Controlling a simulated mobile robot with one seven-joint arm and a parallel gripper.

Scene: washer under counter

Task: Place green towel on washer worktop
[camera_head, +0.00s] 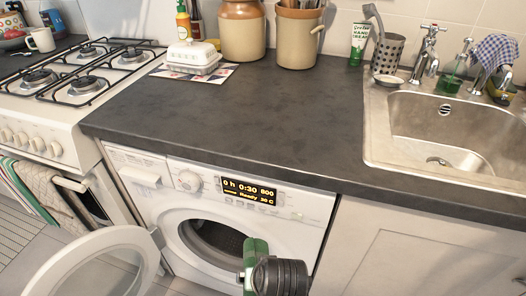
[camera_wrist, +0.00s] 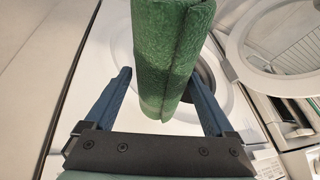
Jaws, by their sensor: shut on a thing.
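The green towel (camera_wrist: 170,50) is a rolled bundle standing between the two blue fingers of my gripper (camera_wrist: 160,76) in the wrist view. My gripper is shut on it. In the head view the towel (camera_head: 256,250) shows in front of the washer (camera_head: 285,235), beside the right side of its round opening and below the counter edge. My dark wrist hides part of it and the gripper fingers there. The washer worktop (camera_head: 240,118) is a dark grey counter above the washer, with a wide bare surface.
The washer door (camera_head: 95,265) stands open to the left. A gas hob (camera_head: 85,70) is left of the worktop and a sink (camera_head: 450,130) right. A butter dish (camera_head: 193,55), stoneware jars (camera_head: 242,30) and a utensil holder (camera_head: 388,52) stand along the back. The worktop's middle and front are free.

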